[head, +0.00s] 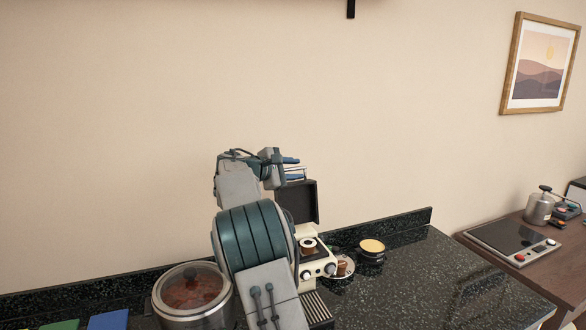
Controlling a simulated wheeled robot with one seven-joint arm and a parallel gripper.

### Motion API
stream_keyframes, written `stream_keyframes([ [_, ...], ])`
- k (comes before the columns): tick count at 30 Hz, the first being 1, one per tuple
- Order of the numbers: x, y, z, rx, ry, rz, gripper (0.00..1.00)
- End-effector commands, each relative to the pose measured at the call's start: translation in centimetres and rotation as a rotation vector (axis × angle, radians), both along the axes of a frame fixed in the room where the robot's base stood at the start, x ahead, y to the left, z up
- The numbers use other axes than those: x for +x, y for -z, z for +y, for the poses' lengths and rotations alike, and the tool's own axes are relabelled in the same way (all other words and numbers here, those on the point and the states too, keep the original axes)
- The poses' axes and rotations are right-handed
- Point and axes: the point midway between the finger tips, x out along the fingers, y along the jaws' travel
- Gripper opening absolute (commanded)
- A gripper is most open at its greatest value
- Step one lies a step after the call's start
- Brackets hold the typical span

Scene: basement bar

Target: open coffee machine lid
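The cream coffee machine (318,266) stands on the dark speckled counter, partly hidden behind my arm. Its dark lid (304,203) stands nearly upright at the back, so the machine looks open on top. A round brown and cream part (309,246) shows in the opening. My gripper (295,169) is at the upper edge of the lid, above and behind the machine's body. Its fingers are small and partly hidden. I cannot tell whether they touch the lid, or whether they are open or shut.
A glass-lidded pot (192,292) stands left of my arm. A small dark pot with yellow contents (371,250) and a cup on a saucer (343,267) stand right of the machine. The counter's right part is clear. A hot plate (513,242) lies on a wooden table.

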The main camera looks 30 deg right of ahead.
Motion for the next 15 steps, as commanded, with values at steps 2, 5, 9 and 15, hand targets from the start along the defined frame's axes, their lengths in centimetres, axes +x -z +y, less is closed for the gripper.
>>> stream_keyframes([
  [2, 0.02, 0.02, 0.01, 0.000, 0.000, 0.000, 0.32],
  [5, 0.01, 0.03, 0.03, 0.000, 0.000, 0.000, 0.32],
  [9, 0.01, 0.03, 0.04, 0.000, 0.000, 0.000, 0.00],
  [15, -0.06, 0.12, 0.07, 0.000, 0.000, -0.004, 0.00],
])
